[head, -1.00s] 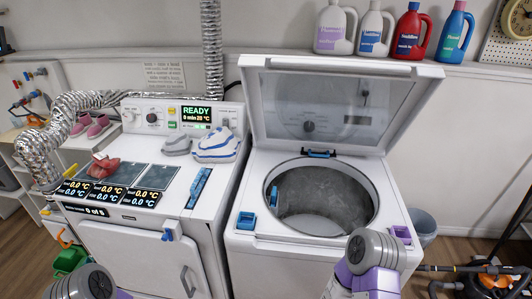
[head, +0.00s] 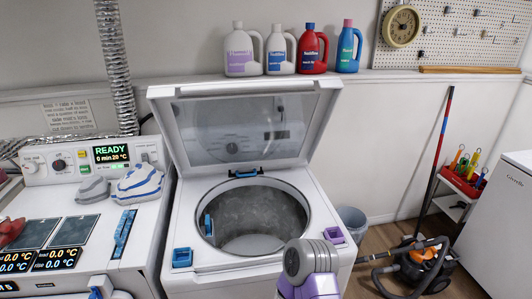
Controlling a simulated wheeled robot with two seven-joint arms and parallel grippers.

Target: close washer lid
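The washer (head: 240,262) stands in the middle of the head view, with its round drum opening (head: 256,215) uncovered. Its lid (head: 242,126) is white with a glassy panel and stands raised, leaning back from the hinge behind the drum. A grey and purple link of my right arm (head: 310,262) shows in front of the washer's front right corner. Neither gripper shows in the head view, so I cannot see what they hold.
Several detergent bottles (head: 280,52) stand on a ledge behind the lid. A bin (head: 352,220), a vacuum cleaner (head: 424,268) and a white cabinet (head: 500,225) are at the right.

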